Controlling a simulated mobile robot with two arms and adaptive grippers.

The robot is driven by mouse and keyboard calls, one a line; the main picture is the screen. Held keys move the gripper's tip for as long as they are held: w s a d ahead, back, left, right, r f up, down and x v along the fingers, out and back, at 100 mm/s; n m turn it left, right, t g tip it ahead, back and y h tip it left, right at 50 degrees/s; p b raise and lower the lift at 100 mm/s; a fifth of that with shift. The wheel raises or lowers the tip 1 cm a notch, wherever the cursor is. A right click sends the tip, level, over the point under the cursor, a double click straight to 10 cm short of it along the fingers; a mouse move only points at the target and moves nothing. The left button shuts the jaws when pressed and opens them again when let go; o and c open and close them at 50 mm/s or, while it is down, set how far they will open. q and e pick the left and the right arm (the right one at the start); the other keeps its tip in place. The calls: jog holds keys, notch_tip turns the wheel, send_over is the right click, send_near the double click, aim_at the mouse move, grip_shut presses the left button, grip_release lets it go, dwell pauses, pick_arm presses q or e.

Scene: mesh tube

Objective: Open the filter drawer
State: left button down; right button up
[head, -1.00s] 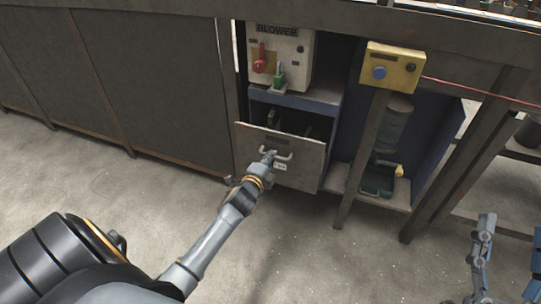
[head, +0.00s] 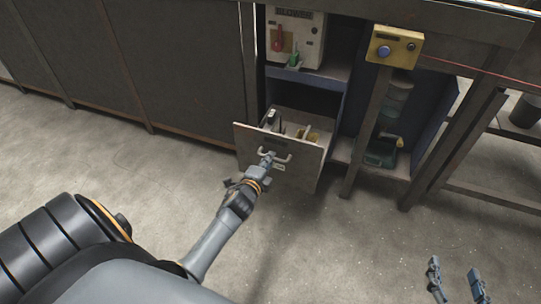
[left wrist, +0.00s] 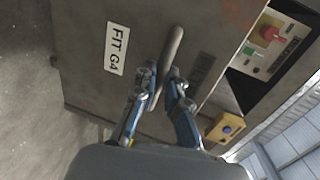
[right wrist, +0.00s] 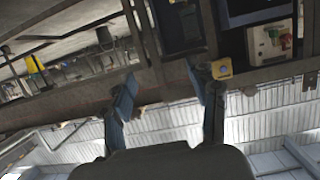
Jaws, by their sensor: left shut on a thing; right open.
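The filter drawer has a grey metal front (head: 307,168) and stands out from the cabinet, with dark and tan items (head: 300,130) showing inside. It fills much of the left wrist view, with a white label "FIT G4" (left wrist: 116,48). My left gripper (head: 267,160) is shut on the drawer's bar handle (head: 284,158). In the left wrist view its two fingers (left wrist: 163,82) are on either side of the handle (left wrist: 173,45). My right gripper (head: 456,276) is open and empty, low at the right, away from the drawer.
Above the drawer is a control panel (head: 297,35) with a red and a green control. A yellow box (head: 396,46) with a blue button sits on a post to the right. Green equipment (head: 381,152) stands in the bay behind it. The concrete floor (head: 330,250) before the cabinet is clear.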

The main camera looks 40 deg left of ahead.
pick_arm(q)
jog(key=shift+s+d, duration=0.1)
jog(key=shift+s, duration=0.45)
pick_arm(e)
jog(key=shift+s+d+f+g, duration=0.25)
jog(key=shift+s+f+g, duration=0.05)
jog(key=shift+s+f, duration=0.3)
pick_arm(q)
jog(key=c, duration=1.4)
grip_release()
jog(key=shift+o, duration=0.2)
jog(key=shift+s, duration=0.1)
jog(key=v, duration=1.1)
jog(key=shift+s+d, duration=0.15)
jog(key=shift+s, duration=0.2)
jog(key=shift+r, duration=0.1)
